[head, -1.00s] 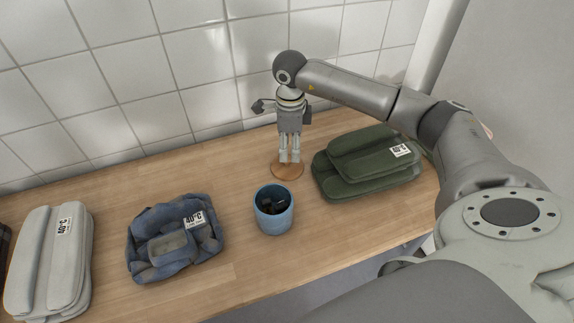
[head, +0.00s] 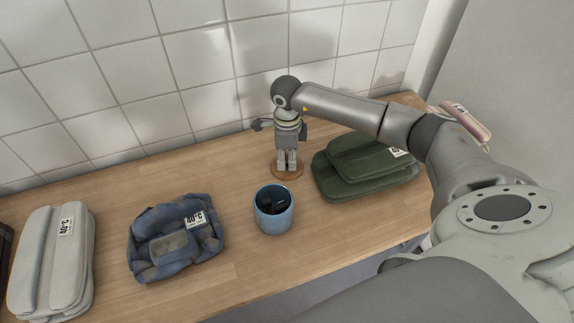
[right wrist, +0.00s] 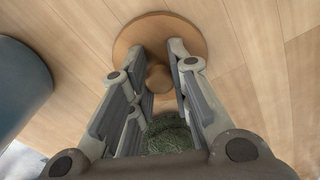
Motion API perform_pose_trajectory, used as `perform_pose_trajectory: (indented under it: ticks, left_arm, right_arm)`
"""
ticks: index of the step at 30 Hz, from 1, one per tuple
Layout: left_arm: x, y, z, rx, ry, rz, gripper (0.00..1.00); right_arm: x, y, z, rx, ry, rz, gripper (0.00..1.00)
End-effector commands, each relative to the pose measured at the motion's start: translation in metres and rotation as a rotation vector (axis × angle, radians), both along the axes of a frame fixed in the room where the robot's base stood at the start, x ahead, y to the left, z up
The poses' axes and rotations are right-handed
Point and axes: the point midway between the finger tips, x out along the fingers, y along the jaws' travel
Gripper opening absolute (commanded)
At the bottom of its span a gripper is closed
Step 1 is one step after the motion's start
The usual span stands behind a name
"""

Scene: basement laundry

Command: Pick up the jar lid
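The jar lid is a round wooden disc (head: 287,177) with a round knob, lying on the wooden counter near the wall. It also shows in the right wrist view (right wrist: 148,28), where its knob stands between my fingers. My right gripper (head: 287,165) points down right over the lid. In the right wrist view the gripper (right wrist: 156,55) is open, with one finger on each side of the knob and a gap visible. I cannot tell whether the fingertips touch the disc. My left gripper is not in view.
A blue pot (head: 273,222) with dark items inside stands just in front of the lid. Folded green cloth (head: 345,185) lies close on the right. Blue cloth (head: 150,225) and grey cloth (head: 30,265) lie left. A pink bundle (head: 470,125) shows behind my arm. The tiled wall is behind.

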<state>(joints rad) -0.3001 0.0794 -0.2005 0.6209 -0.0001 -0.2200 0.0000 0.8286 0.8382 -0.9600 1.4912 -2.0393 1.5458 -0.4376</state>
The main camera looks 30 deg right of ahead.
Motion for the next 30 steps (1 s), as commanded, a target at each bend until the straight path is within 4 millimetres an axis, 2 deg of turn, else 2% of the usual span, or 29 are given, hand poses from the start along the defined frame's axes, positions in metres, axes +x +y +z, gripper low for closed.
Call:
perform_pose_trajectory:
  ticks: [1,3,11,17,22,26,30]
  left_arm:
    - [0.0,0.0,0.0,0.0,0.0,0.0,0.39]
    - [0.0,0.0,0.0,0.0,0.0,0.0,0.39]
    - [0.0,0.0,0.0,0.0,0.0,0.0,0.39]
    - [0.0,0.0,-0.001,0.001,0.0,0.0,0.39]
    - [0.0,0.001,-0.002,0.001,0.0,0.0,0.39]
    - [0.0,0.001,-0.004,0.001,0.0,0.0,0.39]
    - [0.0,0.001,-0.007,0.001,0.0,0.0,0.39]
  right_arm:
    - [0.0,0.0,0.0,0.0,0.0,0.0,0.07]
    - [0.0,0.0,0.0,0.0,0.0,0.0,0.0]
    - [0.0,0.0,0.001,-0.001,-0.001,0.0,0.0]
    - [0.001,0.0,0.011,0.0,-0.003,-0.001,0.0]
    - [-0.001,0.001,0.035,0.0,-0.004,0.002,0.0]
    - [-0.017,0.012,0.057,0.0,-0.006,0.005,0.0]
    - [-0.041,0.027,0.09,0.0,-0.007,0.006,0.0]
